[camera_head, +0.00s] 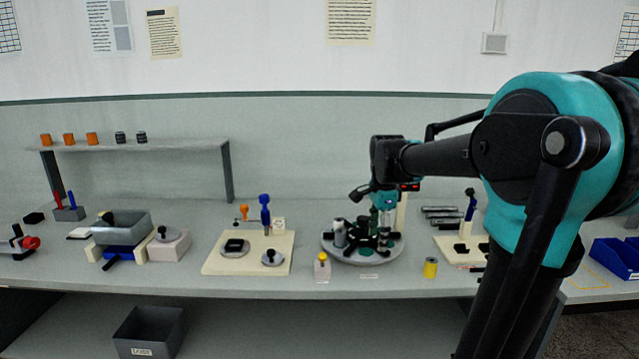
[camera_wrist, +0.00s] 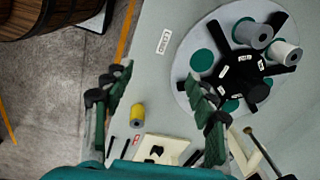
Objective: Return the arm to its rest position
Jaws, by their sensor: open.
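My gripper (camera_wrist: 160,76) is open in the wrist view, with its two green fingers spread wide and nothing between the tips. In the head view my gripper is small and partly hidden at the end of my arm, which reaches in from the right over the table. It is above or just beside the round grey turntable (camera_head: 333,250). The turntable (camera_wrist: 182,72) lies to the right in the wrist view, with a black spoked hub (camera_wrist: 243,72), green round pads and two spools, one grey (camera_wrist: 251,33) and one pale (camera_wrist: 284,53).
A yellow-and-grey cylinder (camera_head: 430,268) stands at the table's front edge. A cream board (camera_head: 222,266) with a blue-topped post lies left of the turntable; another (camera_head: 451,247) lies right. A shelf (camera_head: 150,146) carries small cylinders. A blue bin (camera_head: 618,262) is far right.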

